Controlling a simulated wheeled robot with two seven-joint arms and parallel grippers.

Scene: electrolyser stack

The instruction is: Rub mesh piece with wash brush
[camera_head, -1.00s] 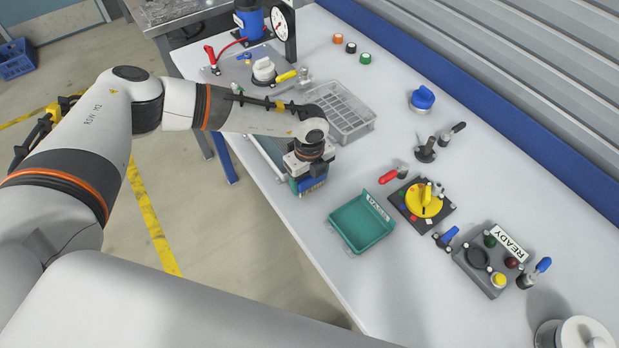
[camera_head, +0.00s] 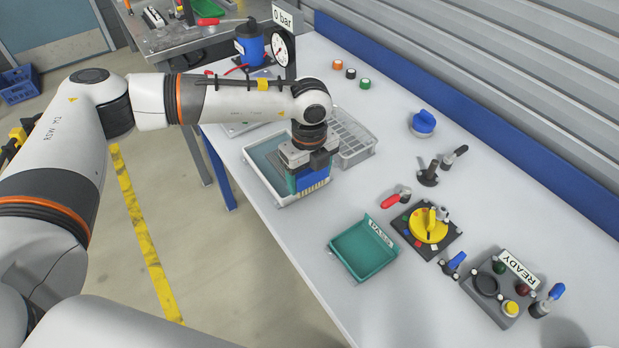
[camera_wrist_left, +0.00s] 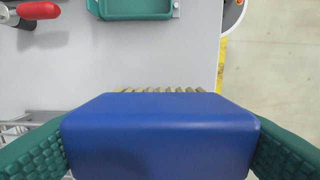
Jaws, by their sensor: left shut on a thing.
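My left gripper (camera_head: 307,163) is shut on the wash brush (camera_head: 312,182), a blue block with pale bristles pointing down. In the left wrist view the blue brush back (camera_wrist_left: 160,135) fills the space between the green fingers, with a row of bristles (camera_wrist_left: 165,89) at its far edge. The brush is over the right part of a shallow white tray (camera_head: 290,202) with a grey-blue inside. I cannot tell whether the bristles touch anything. I cannot make out the mesh piece; the brush and arm cover part of the tray. My right gripper is not in view.
A grey wire basket (camera_head: 352,140) stands just behind the brush. A green tray (camera_head: 362,248) lies to the front right. A red-handled clamp (camera_head: 397,198), a yellow dial (camera_head: 429,225) and a READY panel (camera_head: 498,288) stand further right. The table between brush and green tray is clear.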

